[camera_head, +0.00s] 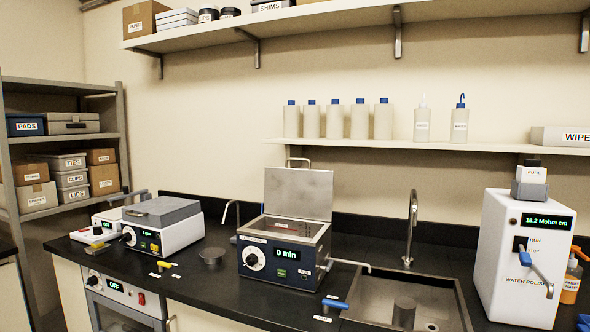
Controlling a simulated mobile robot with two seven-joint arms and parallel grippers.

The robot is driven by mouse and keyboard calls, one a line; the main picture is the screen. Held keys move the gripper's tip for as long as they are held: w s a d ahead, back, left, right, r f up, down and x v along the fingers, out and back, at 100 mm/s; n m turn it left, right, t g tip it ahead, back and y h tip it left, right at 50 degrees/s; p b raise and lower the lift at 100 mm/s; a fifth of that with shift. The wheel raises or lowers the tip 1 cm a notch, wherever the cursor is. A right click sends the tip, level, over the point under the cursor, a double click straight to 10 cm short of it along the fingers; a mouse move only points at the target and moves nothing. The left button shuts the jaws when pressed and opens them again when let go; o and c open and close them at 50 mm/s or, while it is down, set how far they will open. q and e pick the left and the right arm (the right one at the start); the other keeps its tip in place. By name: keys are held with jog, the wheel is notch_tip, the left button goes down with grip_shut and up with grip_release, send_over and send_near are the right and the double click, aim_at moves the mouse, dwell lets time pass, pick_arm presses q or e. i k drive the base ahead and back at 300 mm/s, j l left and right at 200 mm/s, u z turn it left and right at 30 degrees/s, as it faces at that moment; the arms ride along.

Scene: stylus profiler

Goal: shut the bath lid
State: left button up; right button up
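The bath (282,258) is a dark blue box with a grey knob and a green "0 min" display, standing on the black counter near the middle. Its metal lid (298,193) is open and stands upright at the back of the bath. A handle (298,161) shows at the lid's top edge. The steel inside of the bath is partly visible through the open top. Neither of my grippers shows in the head view.
A sink (372,300) with a tall tap (411,230) lies right of the bath, with a blue-handled item (335,303) near its edge. A white water polisher (522,258) stands farther right. A grey-lidded instrument (162,225) and a small dark round object (211,256) are left.

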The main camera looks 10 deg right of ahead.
aim_at(305, 194)
jog(key=i+j+z, duration=0.1)
jog(key=i, duration=0.3)
jog(key=i+j+z, duration=0.15)
jog(key=i, duration=0.25)
jog(key=i+j+z, duration=0.1)
jog(key=i+j, duration=0.2)
jog(key=i, duration=0.1)
